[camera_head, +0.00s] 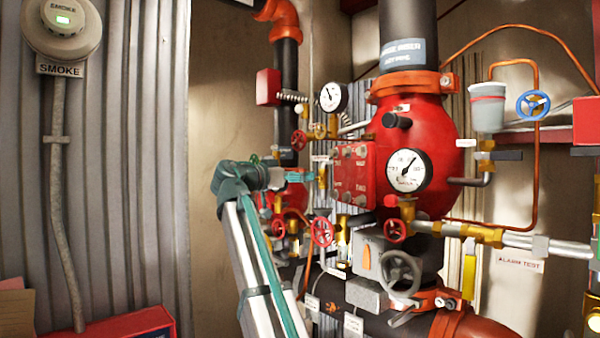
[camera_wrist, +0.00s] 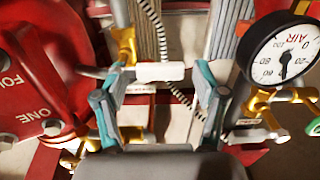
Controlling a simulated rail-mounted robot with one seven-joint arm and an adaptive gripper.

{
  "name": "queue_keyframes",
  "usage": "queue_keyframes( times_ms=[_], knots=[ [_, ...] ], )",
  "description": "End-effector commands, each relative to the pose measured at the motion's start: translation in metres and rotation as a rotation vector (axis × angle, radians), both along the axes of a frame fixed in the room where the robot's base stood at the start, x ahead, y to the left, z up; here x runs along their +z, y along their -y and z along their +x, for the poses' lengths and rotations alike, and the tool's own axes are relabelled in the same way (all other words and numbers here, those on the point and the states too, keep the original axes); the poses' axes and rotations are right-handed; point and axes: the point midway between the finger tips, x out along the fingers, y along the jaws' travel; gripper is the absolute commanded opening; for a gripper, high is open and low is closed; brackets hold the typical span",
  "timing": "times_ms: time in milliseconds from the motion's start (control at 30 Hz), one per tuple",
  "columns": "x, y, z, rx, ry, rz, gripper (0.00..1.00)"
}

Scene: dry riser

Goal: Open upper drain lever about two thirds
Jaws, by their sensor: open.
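My gripper (camera_wrist: 160,90) is open, with its two teal fingers apart and nothing held. In the wrist view, a short white lever (camera_wrist: 160,72) on a brass valve (camera_wrist: 126,45) lies crosswise in the gap beyond the fingertips. I take it for the upper drain lever; no readable label confirms this. I cannot tell whether a finger touches it. In the head view, my gripper (camera_head: 300,176) is left of the red cover plate, close to a small pale lever (camera_head: 320,158) that appears to be the same one. The valve's exact angle is unclear.
The red plate (camera_head: 354,176) with bolts is close to the right of my gripper in the head view. An air gauge (camera_wrist: 283,50) and brass fittings (camera_wrist: 262,103) crowd the wrist view's right side. A red handwheel (camera_head: 322,231) is below. Open wall (camera_head: 215,100) lies left.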

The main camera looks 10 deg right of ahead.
Motion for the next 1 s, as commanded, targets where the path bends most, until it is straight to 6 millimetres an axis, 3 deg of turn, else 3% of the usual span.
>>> queue_keyframes(
  times_ms=[367,733,1000],
  knots=[
    [-0.0007,0.0058,0.0035,0.001,0.000,0.000,0.71],
    [-0.0006,0.0055,0.0034,0.001,0.000,0.000,0.12],
    [-0.0023,0.0054,0.0036,0.001,-0.018,-0.011,0.10]
  ],
)
